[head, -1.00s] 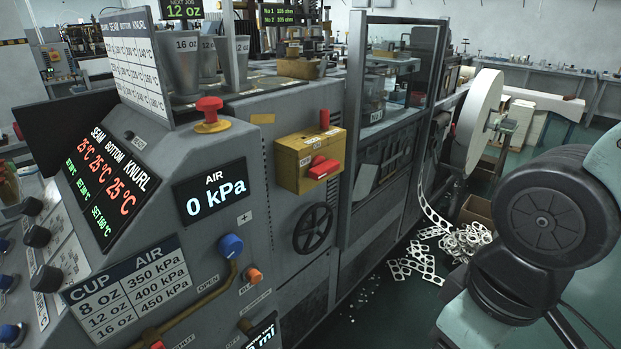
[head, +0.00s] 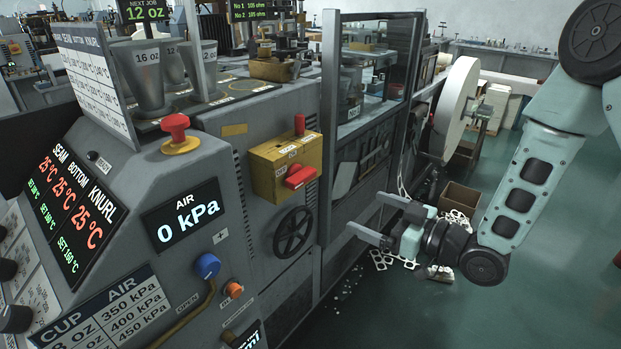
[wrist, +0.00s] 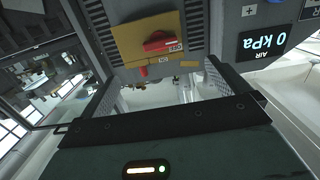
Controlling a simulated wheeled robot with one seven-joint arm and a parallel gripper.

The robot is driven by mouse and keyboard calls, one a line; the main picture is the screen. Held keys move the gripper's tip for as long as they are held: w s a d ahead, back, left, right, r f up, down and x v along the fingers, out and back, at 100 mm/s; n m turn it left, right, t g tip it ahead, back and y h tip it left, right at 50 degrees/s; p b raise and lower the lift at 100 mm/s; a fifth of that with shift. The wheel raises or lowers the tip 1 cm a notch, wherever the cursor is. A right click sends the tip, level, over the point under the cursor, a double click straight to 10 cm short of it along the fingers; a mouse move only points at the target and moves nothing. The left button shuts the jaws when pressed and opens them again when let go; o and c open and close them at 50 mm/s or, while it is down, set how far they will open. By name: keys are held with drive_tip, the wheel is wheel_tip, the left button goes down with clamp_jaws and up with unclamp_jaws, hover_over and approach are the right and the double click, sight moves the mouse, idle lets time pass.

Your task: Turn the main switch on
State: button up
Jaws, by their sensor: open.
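The main switch is a red handle (head: 300,177) on the front of a yellow box (head: 268,172) fixed to the grey machine's front. A small red piece stands up on top of the box. In the wrist view the red handle (wrist: 163,41) lies across the yellow box (wrist: 128,38), near an OFF label. My gripper (head: 361,218) is open and empty, to the right of and below the box in the head view, with its fingers pointing left toward the machine. In the wrist view my gripper (wrist: 160,88) has its fingers wide apart, with the box beyond them.
A black handwheel (head: 293,232) sits below the box. The AIR display (head: 182,215) reads 0 kPa. A red mushroom button (head: 176,127) stands on the console. A glazed guard frame (head: 372,80) rises right of the box. The floor to the right is mostly clear.

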drive_tip(key=p, duration=0.5)
approach(307, 181)
drive_tip(key=shift+y, duration=0.3)
drive_tip(key=x, duration=0.9)
drive_tip(key=shift+f, duration=0.1)
drive_tip(key=shift+d, duration=0.1)
drive_tip(key=c, duration=1)
